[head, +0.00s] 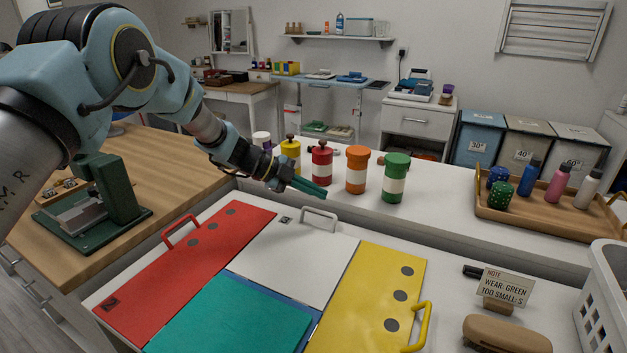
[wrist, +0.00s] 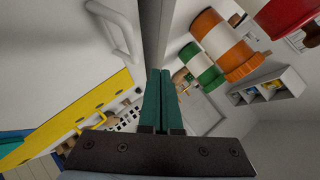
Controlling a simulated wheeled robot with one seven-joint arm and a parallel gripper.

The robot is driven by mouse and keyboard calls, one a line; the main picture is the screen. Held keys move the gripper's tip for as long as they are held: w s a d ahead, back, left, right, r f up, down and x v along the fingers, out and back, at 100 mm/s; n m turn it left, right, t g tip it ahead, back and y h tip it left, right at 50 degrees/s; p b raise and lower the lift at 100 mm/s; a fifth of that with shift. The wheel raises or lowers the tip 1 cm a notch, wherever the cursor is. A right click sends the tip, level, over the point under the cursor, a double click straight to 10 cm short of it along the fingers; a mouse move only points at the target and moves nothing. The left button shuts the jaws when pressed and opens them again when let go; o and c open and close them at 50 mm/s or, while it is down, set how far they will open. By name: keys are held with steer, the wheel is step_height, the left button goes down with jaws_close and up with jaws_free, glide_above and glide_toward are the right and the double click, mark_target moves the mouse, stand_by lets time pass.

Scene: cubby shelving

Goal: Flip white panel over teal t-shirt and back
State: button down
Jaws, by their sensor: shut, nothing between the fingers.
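The white panel (head: 290,256) lies flat between a red panel (head: 186,266) and a yellow panel (head: 374,301). Its white handle (head: 319,217) stands at its far edge and also shows at the upper left of the wrist view (wrist: 115,32). The teal t-shirt (head: 233,318) lies flat at the near side, in front of the white panel. My gripper (head: 309,188) has green fingers. It is shut and empty, in the air above and beyond the white handle, apart from it. In the wrist view the closed fingers (wrist: 160,100) point toward the canisters.
Red (head: 322,165), orange (head: 357,170) and green (head: 396,178) canisters stand behind my gripper. A green press (head: 100,205) is at left. A bottle tray (head: 535,211), a note card (head: 503,286) and a white basket (head: 603,300) are at right.

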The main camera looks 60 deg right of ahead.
steer(key=shift+d+f+b, duration=0.25)
steer(key=shift+d+f, duration=0.05)
steer(key=shift+f, duration=0.55)
steer(key=shift+d+f+b, duration=0.25)
steer(key=shift+d+f, duration=0.05)
steer(key=shift+f, duration=0.5)
